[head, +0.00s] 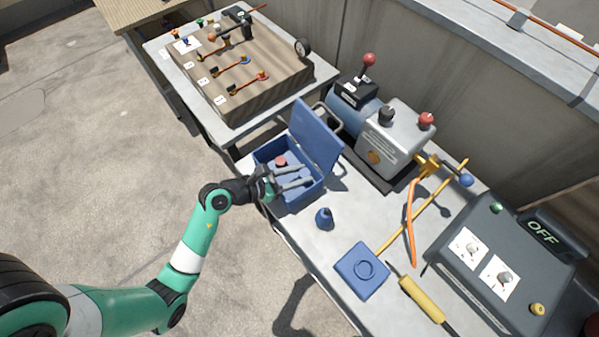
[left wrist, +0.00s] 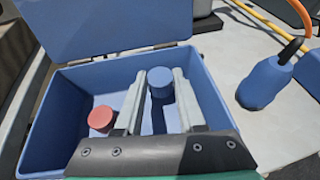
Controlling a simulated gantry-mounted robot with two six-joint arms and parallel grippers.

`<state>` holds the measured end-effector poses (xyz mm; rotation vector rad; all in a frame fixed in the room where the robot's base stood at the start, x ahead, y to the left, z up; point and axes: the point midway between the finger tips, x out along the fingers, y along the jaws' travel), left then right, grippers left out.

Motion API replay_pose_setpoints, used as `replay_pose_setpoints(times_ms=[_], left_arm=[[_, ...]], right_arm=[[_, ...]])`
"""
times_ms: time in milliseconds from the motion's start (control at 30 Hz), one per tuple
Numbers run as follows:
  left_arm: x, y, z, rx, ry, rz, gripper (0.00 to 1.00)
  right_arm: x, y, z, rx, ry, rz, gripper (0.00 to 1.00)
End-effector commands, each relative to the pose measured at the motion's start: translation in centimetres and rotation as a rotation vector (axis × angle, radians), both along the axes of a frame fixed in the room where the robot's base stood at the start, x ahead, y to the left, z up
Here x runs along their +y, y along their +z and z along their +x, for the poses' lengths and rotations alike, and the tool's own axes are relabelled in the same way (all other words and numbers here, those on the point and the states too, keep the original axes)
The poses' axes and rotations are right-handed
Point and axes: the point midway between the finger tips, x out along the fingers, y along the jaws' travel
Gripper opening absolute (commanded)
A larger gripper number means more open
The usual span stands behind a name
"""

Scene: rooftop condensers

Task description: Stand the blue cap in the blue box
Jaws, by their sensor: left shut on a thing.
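The blue box (head: 300,197) stands open on the bench with its lid (head: 317,135) raised; it fills most of the left wrist view (left wrist: 43,140). My left gripper (head: 308,174) reaches into or over the box from the left. In the left wrist view its two fingers (left wrist: 158,88) are shut on the blue cap (left wrist: 161,76), a short cylinder with its flat top showing, roughly upright. The cap's lower end is partly hidden, so I cannot tell whether it touches the floor. A red cap (left wrist: 101,119) stands in the box left of the fingers. My right gripper is not in view.
A blue bottle-shaped piece (head: 324,218) stands in front of the box. A blue square plate (head: 362,270), a yellow-handled tool (head: 423,300) and a grey control box (head: 500,265) lie further right. A pump-like machine (head: 390,135) stands behind.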

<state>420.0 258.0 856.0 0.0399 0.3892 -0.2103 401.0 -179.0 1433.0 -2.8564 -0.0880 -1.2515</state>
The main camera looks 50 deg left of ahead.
Motion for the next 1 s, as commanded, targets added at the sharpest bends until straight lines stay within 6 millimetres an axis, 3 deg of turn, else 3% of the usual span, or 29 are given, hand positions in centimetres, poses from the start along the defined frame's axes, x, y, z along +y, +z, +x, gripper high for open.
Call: replay_pose_setpoints(times_ms=[233,267,400,800,933,1000], left_arm=[[0.0,-0.6,0.0,0.002,0.001,-0.001,0.0],[0.0,-0.6,0.0,0.003,0.0,-0.002,0.44],[0.0,-0.6,-0.1,0.004,0.0,-0.001,0.69],[-0.1,-0.6,-0.1,0.006,-0.001,0.0,0.69],[0.0,0.8,-0.1,0.003,-0.001,0.001,0.69],[0.3,1.3,-1.4,0.008,0.003,-0.003,0.69]], right_arm=[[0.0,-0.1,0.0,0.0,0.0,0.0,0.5],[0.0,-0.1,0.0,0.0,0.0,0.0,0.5],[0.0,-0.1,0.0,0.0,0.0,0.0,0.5],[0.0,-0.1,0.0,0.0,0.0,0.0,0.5],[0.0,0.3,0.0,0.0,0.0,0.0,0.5],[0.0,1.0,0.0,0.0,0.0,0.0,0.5]])
